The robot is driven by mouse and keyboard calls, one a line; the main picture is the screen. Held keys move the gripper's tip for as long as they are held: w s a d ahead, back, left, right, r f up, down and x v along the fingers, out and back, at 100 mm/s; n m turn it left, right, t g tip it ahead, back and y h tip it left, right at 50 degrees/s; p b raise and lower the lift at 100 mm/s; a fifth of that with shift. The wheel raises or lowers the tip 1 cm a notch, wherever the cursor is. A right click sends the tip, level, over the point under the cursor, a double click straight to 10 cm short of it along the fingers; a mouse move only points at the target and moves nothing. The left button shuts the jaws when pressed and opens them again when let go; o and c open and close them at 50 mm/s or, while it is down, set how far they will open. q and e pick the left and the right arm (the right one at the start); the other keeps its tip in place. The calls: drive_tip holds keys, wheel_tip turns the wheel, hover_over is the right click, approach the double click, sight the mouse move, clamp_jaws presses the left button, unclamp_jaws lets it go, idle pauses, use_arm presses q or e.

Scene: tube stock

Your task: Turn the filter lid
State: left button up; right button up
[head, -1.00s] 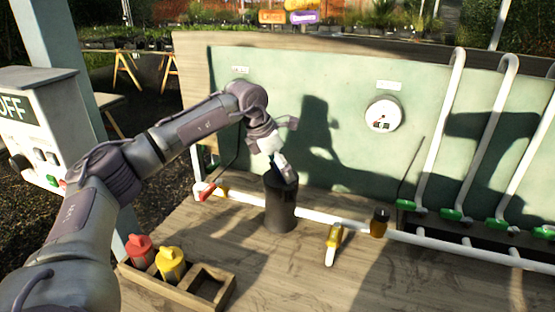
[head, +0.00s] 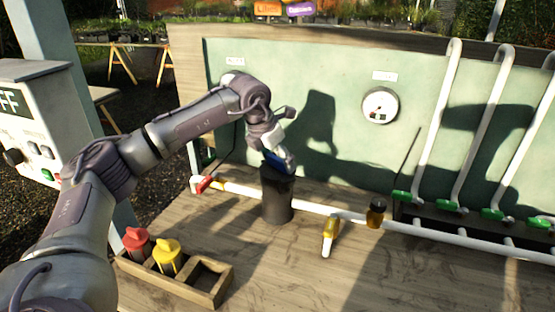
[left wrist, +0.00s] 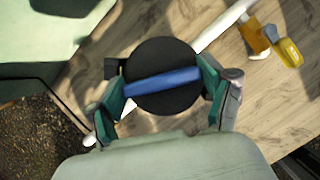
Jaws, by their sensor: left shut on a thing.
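The filter is a dark upright cylinder (head: 277,200) on the wooden bench, joined to a white pipe. Its round black lid (left wrist: 160,104) with a blue bar handle (left wrist: 163,82) fills the middle of the left wrist view. My left gripper (left wrist: 162,86) comes down onto the lid from above, with one green-padded finger at each end of the blue bar, and is shut on it. In the head view the left gripper (head: 277,156) sits on the filter's top and hides most of the lid. My right gripper is in neither view.
A white pipe (head: 331,210) runs along the bench, with a red-handled valve (head: 204,184), a yellow-handled valve (head: 330,236) and an amber bowl (head: 376,213). A wooden rack (head: 206,282) holds a red bottle (head: 137,241) and a yellow bottle (head: 168,257). A gauge (head: 380,106) is on the green panel.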

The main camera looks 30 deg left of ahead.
use_arm(q)
drive_tip(key=shift+n, duration=0.4)
drive_tip(key=n+y, duration=0.1)
drive_tip(key=n, duration=0.2)
drive_tip(key=shift+y, duration=0.3)
drive_tip(key=o, duration=1.1)
